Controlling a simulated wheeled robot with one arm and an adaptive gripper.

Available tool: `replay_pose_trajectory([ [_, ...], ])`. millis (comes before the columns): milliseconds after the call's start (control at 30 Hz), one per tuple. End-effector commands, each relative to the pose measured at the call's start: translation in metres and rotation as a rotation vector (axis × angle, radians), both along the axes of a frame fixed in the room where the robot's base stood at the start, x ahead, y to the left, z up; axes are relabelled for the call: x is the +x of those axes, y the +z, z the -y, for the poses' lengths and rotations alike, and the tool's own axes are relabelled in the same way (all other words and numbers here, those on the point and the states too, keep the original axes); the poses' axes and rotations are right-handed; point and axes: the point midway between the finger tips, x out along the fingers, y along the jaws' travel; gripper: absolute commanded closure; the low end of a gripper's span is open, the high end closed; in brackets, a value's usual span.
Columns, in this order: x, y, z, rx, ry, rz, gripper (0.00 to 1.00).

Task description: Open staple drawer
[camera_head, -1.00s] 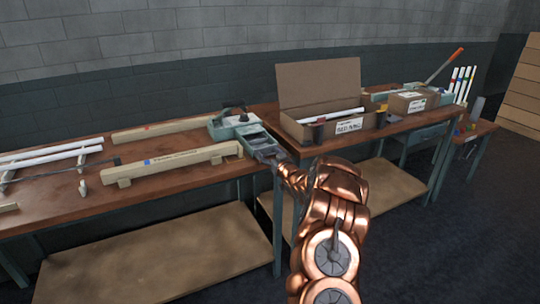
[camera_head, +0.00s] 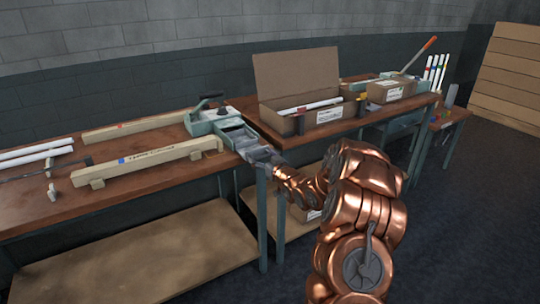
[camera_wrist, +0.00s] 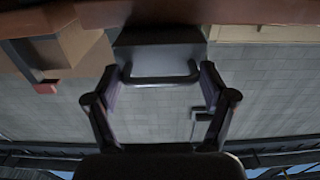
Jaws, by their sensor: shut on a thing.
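A teal and grey stapling unit (camera_head: 206,122) stands at the right end of the wooden bench. Its grey open-topped drawer (camera_head: 236,137) projects out over the bench's front corner. My gripper (camera_head: 264,157) is at the drawer's front end. In the wrist view the dark drawer front with its bar handle (camera_wrist: 160,79) lies between the two fingers of my gripper (camera_wrist: 162,74), one at each end of the handle. The gripper is shut on the handle. In the head view, the handle is hidden behind the gripper.
A cardboard box (camera_head: 297,90) with an upright lid stands on the bench to the right. Wooden bars (camera_head: 150,162) and white tubes (camera_head: 35,150) lie to the left. A bench leg (camera_head: 262,220) is close below the gripper. Open floor lies at the right.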

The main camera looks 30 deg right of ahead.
Motion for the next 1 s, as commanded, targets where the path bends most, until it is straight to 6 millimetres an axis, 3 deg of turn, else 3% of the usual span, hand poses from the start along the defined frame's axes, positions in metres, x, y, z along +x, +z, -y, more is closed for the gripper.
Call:
replay_pose_trajectory([
  [200,-0.0074,0.0000,-0.0121,-0.001,0.015,0.000,0.80],
  [467,-0.0072,0.0004,-0.0133,-0.002,0.017,0.000,0.80],
  [500,-0.0071,0.0005,-0.0132,-0.002,0.017,0.000,0.16],
  [667,-0.0073,0.0003,-0.0126,-0.001,0.016,0.000,0.00],
  [1000,-0.0078,0.0002,-0.0126,-0.001,0.016,0.000,0.00],
])
